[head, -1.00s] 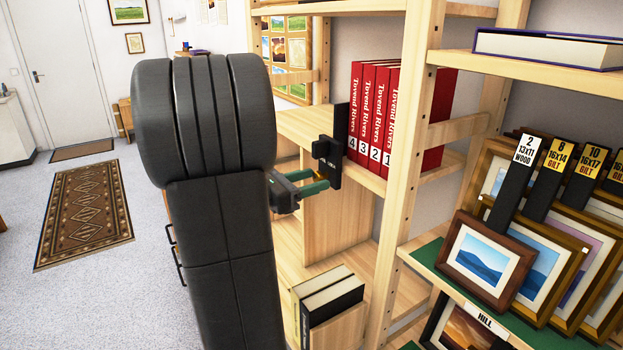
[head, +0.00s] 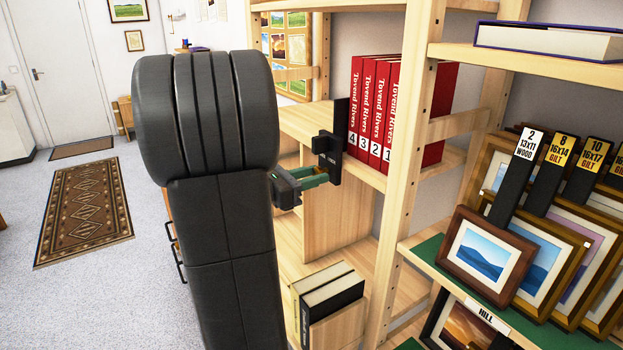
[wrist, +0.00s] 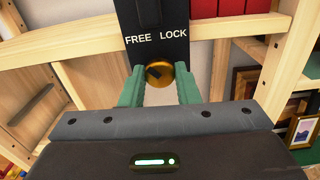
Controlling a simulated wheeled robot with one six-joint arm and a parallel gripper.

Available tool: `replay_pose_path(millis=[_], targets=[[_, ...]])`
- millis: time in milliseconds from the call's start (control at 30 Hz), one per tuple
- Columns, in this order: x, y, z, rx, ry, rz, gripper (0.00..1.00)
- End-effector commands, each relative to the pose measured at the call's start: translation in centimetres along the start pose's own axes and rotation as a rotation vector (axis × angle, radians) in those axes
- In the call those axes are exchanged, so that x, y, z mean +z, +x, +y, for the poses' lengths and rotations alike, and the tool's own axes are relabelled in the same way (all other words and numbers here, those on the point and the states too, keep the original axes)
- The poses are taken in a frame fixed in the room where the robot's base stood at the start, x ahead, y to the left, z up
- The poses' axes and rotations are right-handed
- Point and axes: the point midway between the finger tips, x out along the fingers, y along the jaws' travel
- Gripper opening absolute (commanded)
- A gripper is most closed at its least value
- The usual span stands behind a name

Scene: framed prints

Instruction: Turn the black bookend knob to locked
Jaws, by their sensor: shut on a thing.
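The black bookend (head: 331,155) stands upright at the left end of the red books and hangs over the shelf front. In the wrist view its plate (wrist: 158,15) reads FREE on the left and LOCK on the right. Below the words is the round brass knob (wrist: 163,79), with a dark mark on its upper left part. My gripper (wrist: 159,88) has its green fingers on either side of the knob, shut on it. In the head view my gripper (head: 322,177) reaches the bookend from the left, and the knob is hidden.
Red books (head: 372,110) stand right of the bookend. A wooden shelf post (head: 408,130) rises to the right. Framed prints (head: 487,258) stand on a green shelf at the right. Dark books (head: 328,290) stand below. Open floor (head: 90,270) lies left.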

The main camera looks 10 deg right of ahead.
Motion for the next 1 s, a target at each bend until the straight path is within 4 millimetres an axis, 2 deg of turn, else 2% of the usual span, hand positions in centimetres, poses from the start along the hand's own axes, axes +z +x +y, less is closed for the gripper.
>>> replay_pose_path(millis=[267, 1000], targets=[[-0.62, -0.03, 0.02, 0.002, 0.179, -0.002, 0.06], [-0.70, -0.01, 0.08, 0.001, 0.878, -0.001, 0.06]])
